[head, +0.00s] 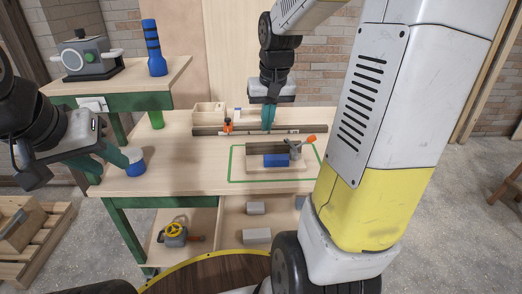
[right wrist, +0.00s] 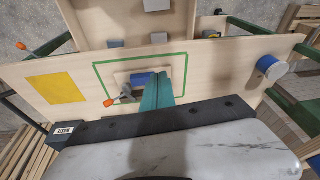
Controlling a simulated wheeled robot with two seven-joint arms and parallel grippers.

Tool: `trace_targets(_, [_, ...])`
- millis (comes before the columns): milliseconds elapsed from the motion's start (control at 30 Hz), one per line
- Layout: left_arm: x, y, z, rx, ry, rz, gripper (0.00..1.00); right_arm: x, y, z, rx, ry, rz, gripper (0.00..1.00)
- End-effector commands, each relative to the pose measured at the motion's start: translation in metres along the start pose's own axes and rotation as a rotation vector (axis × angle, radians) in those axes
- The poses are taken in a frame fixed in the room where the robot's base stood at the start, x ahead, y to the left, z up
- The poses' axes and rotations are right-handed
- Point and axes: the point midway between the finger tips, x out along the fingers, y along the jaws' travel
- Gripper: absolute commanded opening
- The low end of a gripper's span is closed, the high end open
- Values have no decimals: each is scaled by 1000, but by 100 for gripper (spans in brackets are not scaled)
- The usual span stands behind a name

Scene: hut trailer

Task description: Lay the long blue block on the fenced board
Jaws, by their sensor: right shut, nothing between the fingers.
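The long blue block (head: 277,160) lies on the fenced board (head: 255,164), between its dark back fence and its front edge. Both also show in the right wrist view, where the block (right wrist: 143,78) is partly covered by my fingers. A grey clamp with an orange handle (head: 309,139) stands on the board's right part. My right gripper (head: 268,128) is shut and empty, pointing down above the table behind the board. My left gripper (head: 122,158) is at the table's left end beside a blue-and-white cylinder (head: 135,163); I cannot tell whether it touches the cylinder.
A green outline (head: 232,164) surrounds the board. A long dark rail (head: 205,131), an orange-and-black tool (head: 228,125) and a wooden box (head: 208,113) lie behind it. A yellow sheet (right wrist: 55,88) shows in the right wrist view. The table is clear between cylinder and outline.

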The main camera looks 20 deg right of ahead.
Motion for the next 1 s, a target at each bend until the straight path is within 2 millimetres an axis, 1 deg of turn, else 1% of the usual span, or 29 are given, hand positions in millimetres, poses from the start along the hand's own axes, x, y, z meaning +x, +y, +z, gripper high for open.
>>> trace_targets(33, [0, 0, 0, 0, 0, 0, 36, 18, 8, -10, 16, -33, 9, 0])
trace_targets(167, [0, 0, 0, 0, 0, 0, 36, 60, 26, -32, 47, -97, 30, 0])
trace_targets(200, [0, 0, 0, 0, 0, 0, 36, 74, 32, -38, 57, -117, 36, 0])
trace_targets(300, [0, 0, 0, 0, 0, 0, 36, 108, 46, -48, 81, -162, 47, 0])
trace_targets(433, [0, 0, 0, 0, 0, 0, 36, 147, 62, -56, 108, -208, 54, 0])
trace_targets(500, [0, 0, 0, 0, 0, 0, 36, 162, 67, -58, 117, -225, 57, 0])
trace_targets(600, [0, 0, 0, 0, 0, 0, 36, 175, 73, -59, 128, -240, 59, 0])
trace_targets(767, [0, 0, 0, 0, 0, 0, 36, 187, 75, -58, 132, -248, 61, 0])
trace_targets(867, [0, 0, 0, 0, 0, 0, 36, 198, 76, -55, 130, -249, 61, 0])
trace_targets(1000, [0, 0, 0, 0, 0, 0, 36, 225, 77, -47, 131, -250, 60, 0])
